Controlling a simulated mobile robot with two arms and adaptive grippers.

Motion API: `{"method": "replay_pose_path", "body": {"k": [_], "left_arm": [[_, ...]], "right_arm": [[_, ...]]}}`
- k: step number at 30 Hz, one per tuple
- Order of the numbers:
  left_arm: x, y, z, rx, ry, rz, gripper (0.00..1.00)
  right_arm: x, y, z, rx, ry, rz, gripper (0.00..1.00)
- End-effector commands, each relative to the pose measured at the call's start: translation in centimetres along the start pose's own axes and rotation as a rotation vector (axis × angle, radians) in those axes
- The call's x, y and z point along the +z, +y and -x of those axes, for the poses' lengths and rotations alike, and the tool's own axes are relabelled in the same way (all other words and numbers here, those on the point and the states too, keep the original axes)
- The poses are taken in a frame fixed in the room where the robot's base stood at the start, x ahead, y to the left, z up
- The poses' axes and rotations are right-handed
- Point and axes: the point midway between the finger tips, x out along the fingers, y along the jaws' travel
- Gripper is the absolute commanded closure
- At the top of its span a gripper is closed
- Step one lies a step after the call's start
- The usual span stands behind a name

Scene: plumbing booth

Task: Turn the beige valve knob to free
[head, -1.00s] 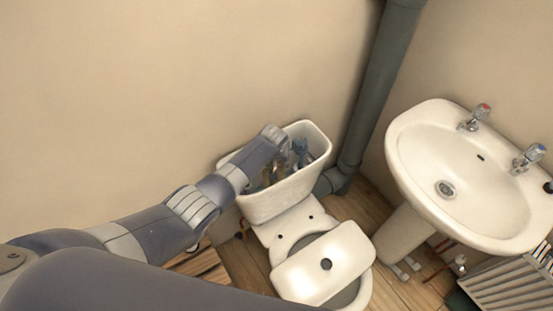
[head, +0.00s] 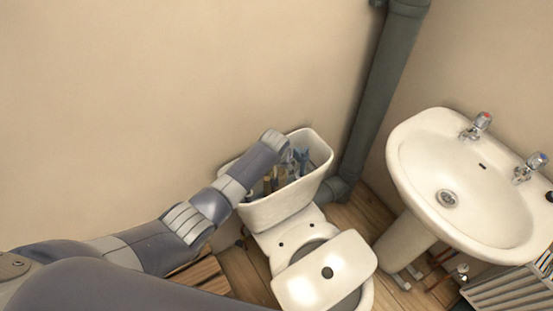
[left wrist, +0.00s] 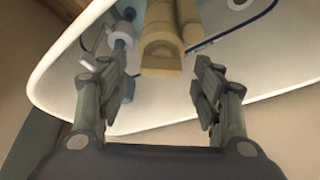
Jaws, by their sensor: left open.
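The toilet cistern (head: 285,205) stands open against the wall. In the left wrist view, a beige valve part (left wrist: 165,40) stands inside the cistern (left wrist: 60,85). Its stepped lower end lies ahead of and between my fingers, with a gap on both sides. My left gripper (left wrist: 162,95) is open and empty at the cistern's opening. In the head view my left gripper (head: 290,160) is partly hidden by my own wrist, and a bit of beige (head: 267,184) shows below it. My right gripper is not in view.
A blue and white fitting (left wrist: 122,42) stands close to my left finger inside the cistern. The cistern rim surrounds the gripper. A grey pipe (head: 385,90) rises to the right. A washbasin (head: 470,180) stands further right, and the toilet lid (head: 325,270) is in front.

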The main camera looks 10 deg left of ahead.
Motion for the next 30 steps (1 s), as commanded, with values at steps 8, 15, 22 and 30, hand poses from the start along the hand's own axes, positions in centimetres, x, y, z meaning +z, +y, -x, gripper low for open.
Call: {"method": "replay_pose_path", "body": {"k": [8,15,22,30], "left_arm": [[0.1,-0.1,3.4,0.0,0.001,0.0,0.4],[0.0,-0.1,6.7,-0.001,0.001,0.001,0.4],[0.0,-0.1,8.9,-0.001,0.0,0.001,0.4],[0.1,-0.1,9.5,-0.002,-0.002,0.001,0.4]], "right_arm": [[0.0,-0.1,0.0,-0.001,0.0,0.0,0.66],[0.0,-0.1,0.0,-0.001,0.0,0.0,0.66],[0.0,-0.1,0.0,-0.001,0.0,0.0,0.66],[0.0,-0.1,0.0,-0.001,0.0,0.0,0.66]]}}
